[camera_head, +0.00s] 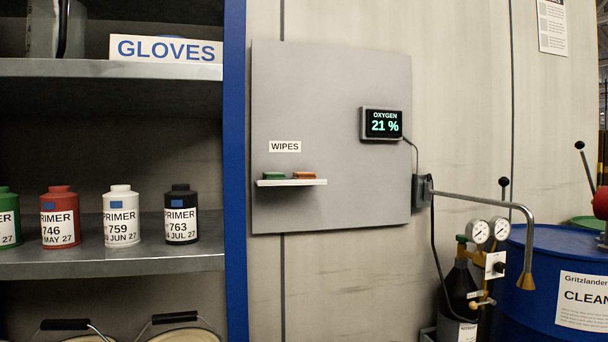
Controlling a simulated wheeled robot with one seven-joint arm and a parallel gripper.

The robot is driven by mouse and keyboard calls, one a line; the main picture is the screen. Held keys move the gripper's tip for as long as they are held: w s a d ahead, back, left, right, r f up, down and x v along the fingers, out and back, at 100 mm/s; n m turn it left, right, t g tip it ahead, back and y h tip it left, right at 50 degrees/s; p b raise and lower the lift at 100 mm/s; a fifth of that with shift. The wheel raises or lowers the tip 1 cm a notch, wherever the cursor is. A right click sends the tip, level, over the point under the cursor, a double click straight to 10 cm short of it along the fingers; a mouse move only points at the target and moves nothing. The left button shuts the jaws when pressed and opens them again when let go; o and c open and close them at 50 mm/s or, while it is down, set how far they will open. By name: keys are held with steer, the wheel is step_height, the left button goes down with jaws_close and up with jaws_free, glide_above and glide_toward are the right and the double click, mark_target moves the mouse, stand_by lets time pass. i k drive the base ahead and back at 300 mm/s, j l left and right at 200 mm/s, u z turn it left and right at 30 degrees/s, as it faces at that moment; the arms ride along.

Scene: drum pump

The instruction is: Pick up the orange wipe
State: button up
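The orange wipe (304,175) lies folded on a small white shelf (292,183), under the WIPES label (285,146). The shelf sticks out from a grey wall panel (340,80). A green wipe (275,175) lies on the same shelf, just left of the orange one. My gripper is not in the head camera view.
A blue-framed rack (235,150) with several primer bottles stands at the left. An oxygen display (382,124) hangs right of the wipes. A metal pipe (480,199), gauges (479,231), a dark cylinder (459,290) and a blue drum (545,270) stand at the lower right.

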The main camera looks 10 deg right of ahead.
mark_target(296, 175)
steer(key=i+l+u, duration=0.15)
steer(key=l+u, duration=0.25)
steer(key=l, duration=0.3)
steer(key=l+u, duration=0.35)
steer(key=l, duration=0.4)
steer(key=l+u, duration=0.4)
steer(key=l, duration=0.35)
